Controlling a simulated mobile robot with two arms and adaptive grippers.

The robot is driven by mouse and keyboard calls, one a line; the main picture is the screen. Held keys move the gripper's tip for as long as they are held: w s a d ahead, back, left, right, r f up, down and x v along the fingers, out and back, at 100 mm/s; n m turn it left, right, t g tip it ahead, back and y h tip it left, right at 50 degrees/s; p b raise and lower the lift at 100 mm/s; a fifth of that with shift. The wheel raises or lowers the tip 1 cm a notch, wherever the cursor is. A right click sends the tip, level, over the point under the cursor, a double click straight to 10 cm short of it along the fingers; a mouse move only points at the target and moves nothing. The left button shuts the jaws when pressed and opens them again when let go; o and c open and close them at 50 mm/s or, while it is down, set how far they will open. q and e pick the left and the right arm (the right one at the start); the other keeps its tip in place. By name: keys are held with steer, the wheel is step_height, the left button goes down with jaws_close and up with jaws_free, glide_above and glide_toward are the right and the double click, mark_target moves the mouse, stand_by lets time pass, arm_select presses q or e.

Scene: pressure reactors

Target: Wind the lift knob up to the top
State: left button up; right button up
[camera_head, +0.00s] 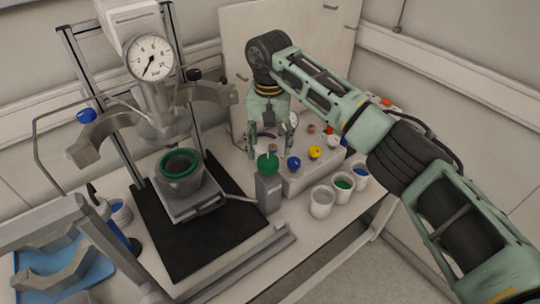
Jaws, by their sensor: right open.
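A green round knob (268,163), which looks like the lift knob, sits on top of a grey block (270,192) to the right of the reactor stand. A bar runs from near the block to the lift plate (190,204). On the plate stands a grey vessel with a green rim (180,168), below the reactor head (160,118); a gap shows between them. My right gripper (268,146) points down just above the green knob, its fingers open and apart. Whether they touch the knob I cannot tell. My left gripper is not in view.
A control box (312,178) with blue, yellow and red knobs stands right behind the block. Several small cups (322,200) stand in front of it. A pressure gauge (150,57) tops the reactor. A blue tray (62,270) lies at the lower left.

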mark_target(270, 160)
step_height(270, 160, down, 5)
steer(key=shift+f+p, duration=0.1)
steer(key=shift+p, duration=0.8)
steer(key=shift+f, duration=0.35)
steer(key=shift+a, duration=0.1)
steer(key=shift+c, duration=0.4)
steer(key=shift+w, duration=0.1)
steer(key=c, duration=1)
steer(key=shift+c, duration=0.2)
